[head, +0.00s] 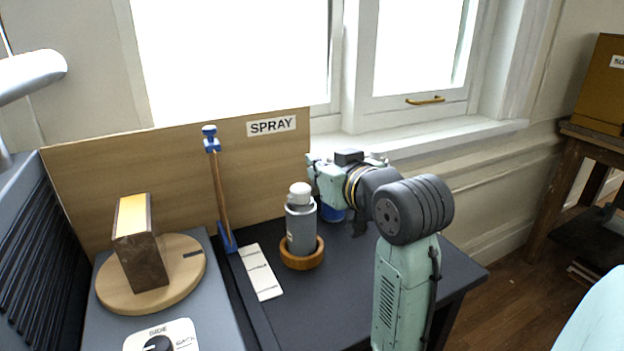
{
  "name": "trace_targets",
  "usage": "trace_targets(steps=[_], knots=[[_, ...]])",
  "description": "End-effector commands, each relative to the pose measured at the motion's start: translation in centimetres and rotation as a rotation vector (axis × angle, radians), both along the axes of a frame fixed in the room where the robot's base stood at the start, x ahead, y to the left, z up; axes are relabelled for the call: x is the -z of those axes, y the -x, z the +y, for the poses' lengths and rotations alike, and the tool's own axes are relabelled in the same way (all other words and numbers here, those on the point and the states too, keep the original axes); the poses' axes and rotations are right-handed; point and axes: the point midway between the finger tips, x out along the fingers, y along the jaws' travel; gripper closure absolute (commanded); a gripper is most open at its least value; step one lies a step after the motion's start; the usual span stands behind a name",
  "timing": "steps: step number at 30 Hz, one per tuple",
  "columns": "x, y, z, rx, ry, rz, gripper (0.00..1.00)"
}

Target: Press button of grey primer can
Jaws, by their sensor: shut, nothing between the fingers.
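The grey primer can (301,226) stands upright in a round wooden holder (302,257) on the dark bench top. Its top is white and rounded, with nothing touching it. A separate button cannot be made out. My gripper (357,229) is to the right of the can and apart from it. It is shut and empty, its dark tip pointing down, and it is largely hidden by my own wrist. My wrist is just right of the can's top.
A blue object (332,213) shows partly behind my wrist. A white card (261,272) lies left of the can. A blue-ended rod (219,190) leans by the wooden board (180,173) marked SPRAY. A sanding block (139,242) stands on a round wooden disc (112,292) at left.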

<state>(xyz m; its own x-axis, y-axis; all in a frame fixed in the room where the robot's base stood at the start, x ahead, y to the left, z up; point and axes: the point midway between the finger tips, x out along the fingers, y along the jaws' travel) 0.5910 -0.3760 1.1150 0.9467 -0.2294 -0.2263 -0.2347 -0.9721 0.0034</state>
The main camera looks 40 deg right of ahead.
Motion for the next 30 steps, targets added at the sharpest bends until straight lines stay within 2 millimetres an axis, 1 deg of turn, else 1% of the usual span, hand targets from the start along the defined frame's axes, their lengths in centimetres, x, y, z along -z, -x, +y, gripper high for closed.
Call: trace_targets(steps=[1,4,6,10,15,30], knots=[[0.0,1.1,0.3,0.000,0.004,-0.001,1.00],[-0.6,2.9,0.8,0.000,0.005,-0.003,1.00],[-0.9,3.9,1.0,0.000,0.004,-0.003,1.00],[-1.3,5.1,1.3,-0.001,0.002,-0.003,1.00],[-1.5,5.6,1.5,-0.002,0.002,-0.002,1.00],[-1.5,5.6,1.4,-0.002,0.002,-0.002,1.00]])
